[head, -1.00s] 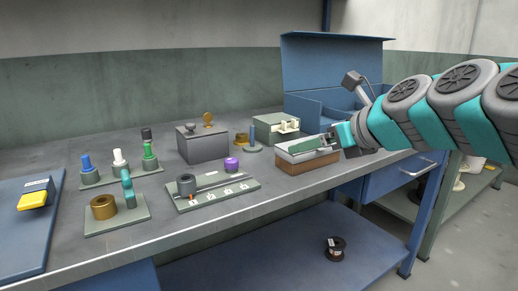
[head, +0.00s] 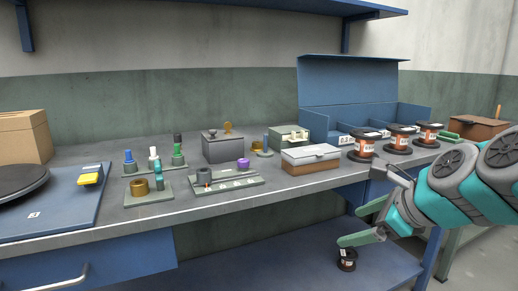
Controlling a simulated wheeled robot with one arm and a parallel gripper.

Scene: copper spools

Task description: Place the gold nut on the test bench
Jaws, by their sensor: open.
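A short gold ring-shaped piece (head: 139,187), which looks like the gold nut, sits on a small grey-green plate (head: 146,200) beside a teal peg. Another small gold-brown piece (head: 258,146) stands farther back, too small to tell its shape. Both are on the grey bench top (head: 100,224), which looks like the test bench. My gripper (head: 352,226) is open and empty at the lower right, in front of the bench edge. It is far to the right of the gold ring and appears just above a dark spool (head: 346,259) on the lower shelf.
A lidded box (head: 311,158), a grey box (head: 223,149) and a plate with a purple piece (head: 243,163) stand mid-bench. Copper spools (head: 362,146) line the right, before a blue open bin (head: 350,90). A blue board (head: 48,220) lies left. The front strip is clear.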

